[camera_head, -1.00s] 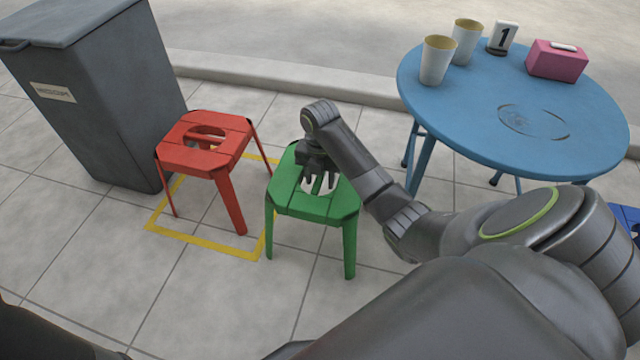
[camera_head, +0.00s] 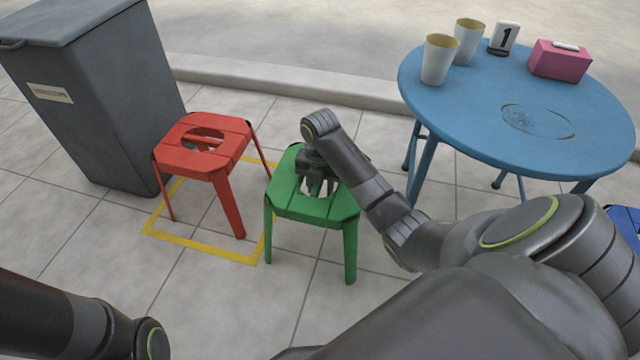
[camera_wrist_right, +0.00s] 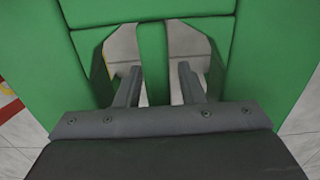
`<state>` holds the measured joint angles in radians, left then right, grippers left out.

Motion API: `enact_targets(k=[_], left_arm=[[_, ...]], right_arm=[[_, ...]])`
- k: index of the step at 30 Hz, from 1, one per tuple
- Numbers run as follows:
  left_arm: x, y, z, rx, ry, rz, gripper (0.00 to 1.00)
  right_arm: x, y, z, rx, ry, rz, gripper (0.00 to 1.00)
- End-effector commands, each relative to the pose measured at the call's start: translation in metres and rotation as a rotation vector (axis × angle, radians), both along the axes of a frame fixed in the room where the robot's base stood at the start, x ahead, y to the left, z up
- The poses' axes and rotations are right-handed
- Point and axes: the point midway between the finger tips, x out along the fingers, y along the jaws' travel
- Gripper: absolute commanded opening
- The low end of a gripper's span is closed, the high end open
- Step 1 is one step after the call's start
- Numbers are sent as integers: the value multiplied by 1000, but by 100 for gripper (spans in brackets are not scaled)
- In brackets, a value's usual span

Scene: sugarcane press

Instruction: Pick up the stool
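The green stool (camera_head: 290,203) stands upright on the tiles in the middle of the head view, with an opening in its seat. My right gripper (camera_head: 317,186) is over the seat, pointing down at the opening. In the right wrist view the green seat (camera_wrist_right: 85,65) fills most of the picture. There the two fingers of my right gripper (camera_wrist_right: 158,78) are apart, one on each side of a green strip between two gaps. The fingertips reach into the gaps; their depth is hard to tell. My left gripper is out of view.
A red stool (camera_head: 183,163) stands left of the green one, by a yellow floor outline (camera_head: 200,246). A grey bin (camera_head: 105,100) is behind it. A blue round table (camera_head: 450,95) with two cups, a number sign and a pink box stands right. A blue object (camera_head: 628,222) shows at the right edge.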

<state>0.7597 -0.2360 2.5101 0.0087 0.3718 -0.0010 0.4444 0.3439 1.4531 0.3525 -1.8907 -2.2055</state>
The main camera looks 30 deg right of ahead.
Motion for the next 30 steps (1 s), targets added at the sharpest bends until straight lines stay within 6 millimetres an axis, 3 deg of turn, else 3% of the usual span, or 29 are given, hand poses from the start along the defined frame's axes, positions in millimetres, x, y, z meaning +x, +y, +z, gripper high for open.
enact_targets(k=[1,8,30], left_arm=[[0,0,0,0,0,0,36],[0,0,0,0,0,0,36],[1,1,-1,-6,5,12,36]], right_arm=[[0,0,0,0,0,0,29],[0,0,0,0,0,0,0],[1,0,6,0,-3,1,0]])
